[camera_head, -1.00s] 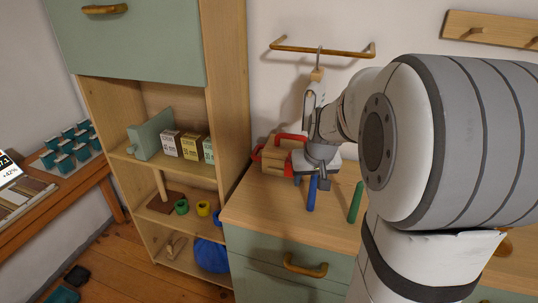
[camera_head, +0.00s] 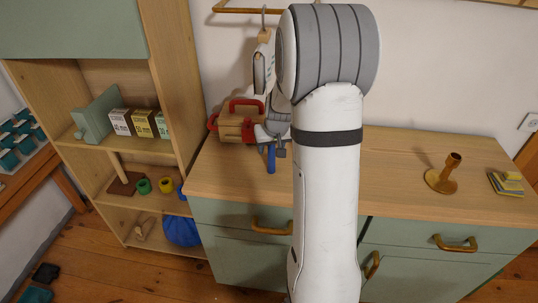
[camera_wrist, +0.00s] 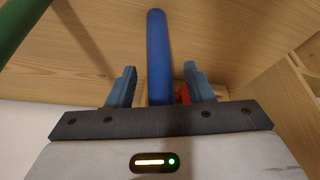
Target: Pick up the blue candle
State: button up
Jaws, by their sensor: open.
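The blue candle (camera_head: 271,161) stands on the wooden top of the green-fronted cabinet, in front of the wooden box with red handles. In the wrist view the blue candle (camera_wrist: 158,50) runs between my two blue fingers. My gripper (camera_wrist: 160,82) is open, with a gap visible on each side of the candle. In the head view my gripper (camera_head: 275,150) is at the candle's upper part, small and partly hidden by my arm. A green candle (camera_wrist: 18,22) shows at the upper left of the wrist view; my arm hides it in the head view.
The wooden box (camera_head: 238,127) stands close behind the candle. A shelf unit (camera_head: 172,100) rises to the left. A brown candlestick (camera_head: 443,178) and a small stack of flat pieces (camera_head: 507,184) stand on the right of the cabinet top (camera_head: 400,160), with bare wood around them.

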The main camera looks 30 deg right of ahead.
jog(key=shift+c, duration=0.6)
grip_shut()
